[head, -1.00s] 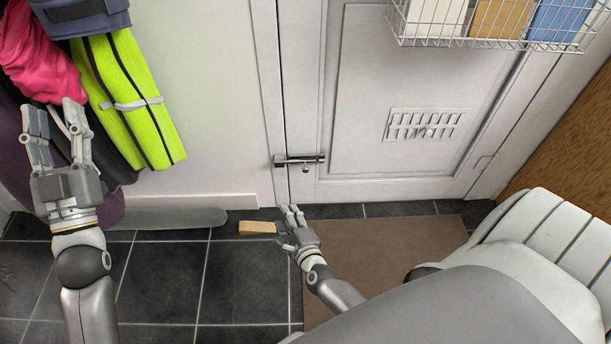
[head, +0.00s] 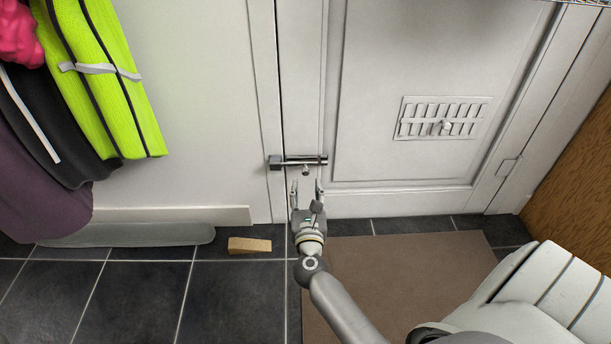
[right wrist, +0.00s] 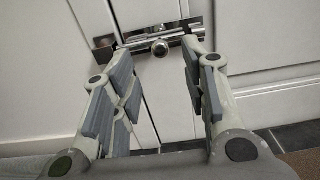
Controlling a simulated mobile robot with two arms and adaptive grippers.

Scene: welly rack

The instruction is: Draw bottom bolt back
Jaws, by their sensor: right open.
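The bottom bolt (head: 300,160) is a metal slide bolt low on the white door (head: 410,60). Its bar spans the gap between door and frame and reaches the keeper (head: 276,162) at its left end. A round knob (head: 306,171) hangs below the bar. My right gripper (head: 306,186) is open, just below the bolt, with its fingers pointing up at it. In the right wrist view the knob (right wrist: 160,48) shows between the open fingers, beyond their tips, and nothing is held. My left gripper is not in the head view.
A wooden wedge (head: 249,245) lies on the dark tiles by the wall. A brown mat (head: 400,270) lies before the door. Coats, one bright yellow (head: 110,90), hang at the left. A vent (head: 442,118) is on the door.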

